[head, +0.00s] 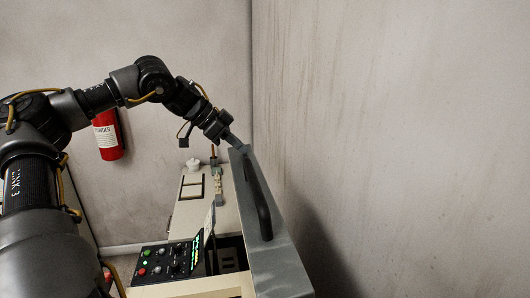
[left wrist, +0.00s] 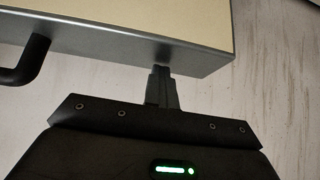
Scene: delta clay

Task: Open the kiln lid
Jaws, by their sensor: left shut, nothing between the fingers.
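The kiln lid (head: 258,213) is a grey slab standing raised, close to upright, on the right side of the head view. In the left wrist view the lid's grey edge (left wrist: 110,50) and pale face cross the top, with the handle (left wrist: 28,62) at the left. My left gripper (head: 237,144) is at the lid's far upper corner, its fingers (left wrist: 161,80) shut and empty. The fingertips are at the lid's edge; I cannot tell whether they touch it. My right gripper is out of view.
A control panel (head: 165,262) with buttons and a lit display is at the lower middle. A pale surface (head: 185,222) with small items lies beyond it. A red fire extinguisher (head: 109,136) hangs on the back wall. The right wall (head: 400,130) is close to the lid.

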